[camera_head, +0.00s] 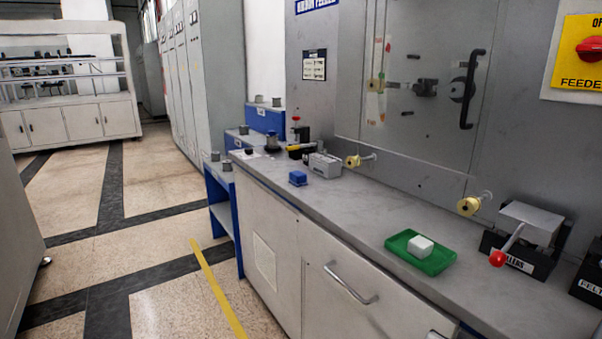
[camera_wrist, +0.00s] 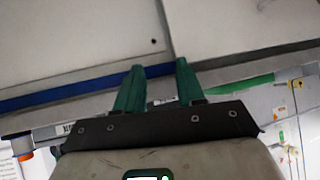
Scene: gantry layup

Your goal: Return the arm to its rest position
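My gripper (camera_wrist: 159,64) shows only in the wrist view, where its two green fingers stand apart with nothing held between them. Pale panels and a blue strip lie beyond the fingertips. In the head view neither my arm nor my gripper shows, so the arm's overall pose is hidden.
In the head view a grey counter (camera_head: 352,213) runs along the machine wall at right. On it are a green tray (camera_head: 437,264) holding a white block (camera_head: 420,246), a blue block (camera_head: 298,178) and a red-knobbed lever (camera_head: 498,258). Open floor (camera_head: 165,300) lies to the left.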

